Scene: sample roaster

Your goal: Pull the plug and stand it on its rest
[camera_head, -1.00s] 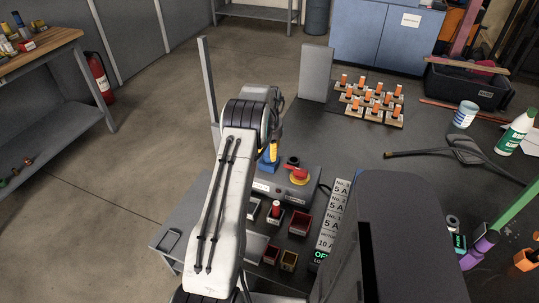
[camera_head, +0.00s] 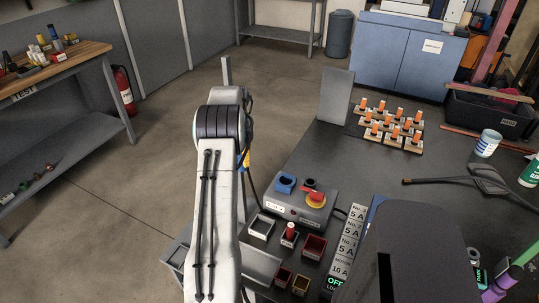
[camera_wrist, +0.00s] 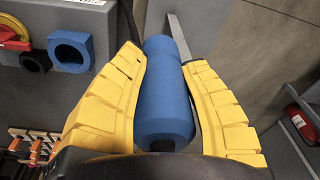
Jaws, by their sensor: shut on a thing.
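The blue plug (camera_wrist: 165,105) is a thick cylinder, gripped between the yellow fingers of my gripper (camera_wrist: 163,62) in the wrist view. It is apart from the blue socket (camera_wrist: 70,50), whose round mouth is open and empty on the grey box. In the head view the socket (camera_head: 285,183) sits at the box's back left. My gripper (camera_head: 246,160) is left of the box there, mostly hidden behind my arm, and the plug is hidden. I cannot tell which item is the plug's rest.
The grey box (camera_head: 290,208) carries a red and yellow switch (camera_head: 316,199). Several small bins stand before it, including a red one (camera_head: 314,246). A grey upright panel (camera_head: 335,97) and orange-topped pieces (camera_head: 390,125) are farther back. Open floor (camera_head: 150,170) lies left.

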